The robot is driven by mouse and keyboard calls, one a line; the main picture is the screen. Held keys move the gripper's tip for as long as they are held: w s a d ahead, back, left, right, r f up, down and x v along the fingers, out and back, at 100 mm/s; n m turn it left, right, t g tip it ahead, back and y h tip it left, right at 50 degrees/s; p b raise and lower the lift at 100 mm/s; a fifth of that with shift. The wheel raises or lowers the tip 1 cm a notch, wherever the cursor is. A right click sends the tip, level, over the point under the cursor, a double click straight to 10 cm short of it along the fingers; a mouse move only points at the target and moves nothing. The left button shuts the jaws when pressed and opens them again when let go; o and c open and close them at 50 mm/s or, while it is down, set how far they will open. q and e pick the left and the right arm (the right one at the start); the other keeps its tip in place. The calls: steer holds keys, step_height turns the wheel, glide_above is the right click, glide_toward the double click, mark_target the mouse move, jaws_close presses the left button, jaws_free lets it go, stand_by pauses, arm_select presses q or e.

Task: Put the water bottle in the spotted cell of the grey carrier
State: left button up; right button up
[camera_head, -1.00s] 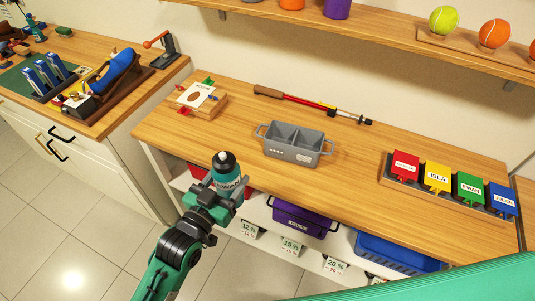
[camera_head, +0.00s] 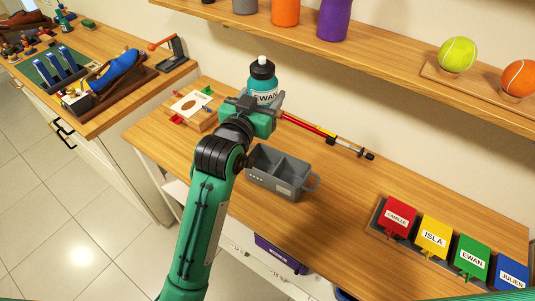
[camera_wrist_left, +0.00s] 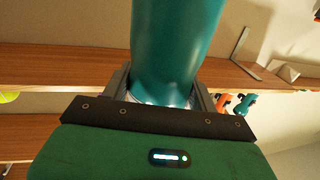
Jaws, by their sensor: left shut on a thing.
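The teal water bottle (camera_head: 263,84) has a black and white cap and a label reading EWAN. My left gripper (camera_head: 255,110) is shut on it and holds it upright above the far side of the counter. The bottle also fills the middle of the left wrist view (camera_wrist_left: 175,50), between the fingers. The grey carrier (camera_head: 288,192) stands on the counter below and to the right of the gripper, with two cells visible and white dots on its front left. My right gripper is not in view.
A wooden board with a card (camera_head: 190,103) is at the left. Red, yellow, green and blue name blocks (camera_head: 433,238) stand at the right. The shelf (camera_head: 380,55) overhangs at the back.

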arm_select(q)
step_height(320, 180, down, 5)
steer(key=shift+a+r, duration=0.1)
step_height(320, 180, down, 13)
steer(key=shift+f, duration=0.1)
steer(key=o, duration=1.4)
steer(key=shift+f, duration=0.1)
steer(key=shift+c, duration=0.2)
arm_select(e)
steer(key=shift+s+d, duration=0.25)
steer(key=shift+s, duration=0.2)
